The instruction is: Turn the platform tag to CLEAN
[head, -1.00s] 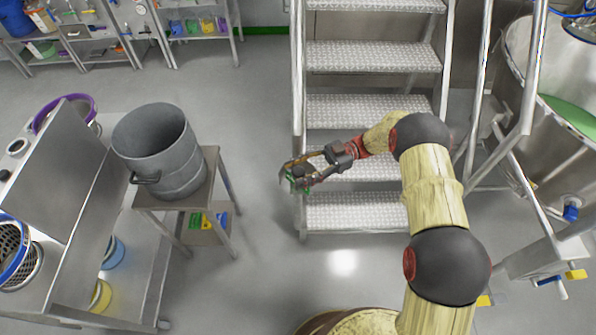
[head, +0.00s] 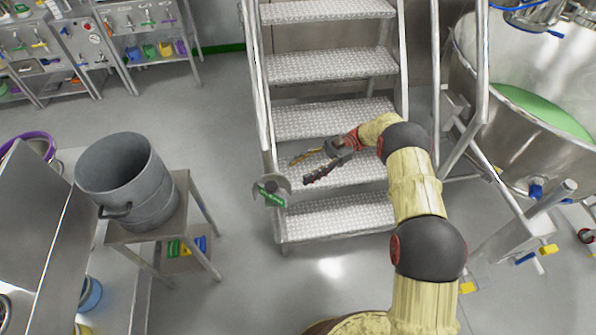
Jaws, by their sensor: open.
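The platform tag (head: 271,191) is a grey round plate with a green, tilted strip across it bearing pale lettering too small to read. It is at the lower left side of the metal steps (head: 330,120). My gripper (head: 299,172) is open and empty, with its two fingers spread and pointing left. It is just right of and above the tag in the head view, apart from it. The tag is not covered by the gripper.
A grey bucket (head: 128,185) stands on a small metal table (head: 120,232) to the left. A large steel vessel (head: 540,160) with a green interior is at the right. Shelves (head: 130,40) with coloured items stand behind. The floor between table and steps is clear.

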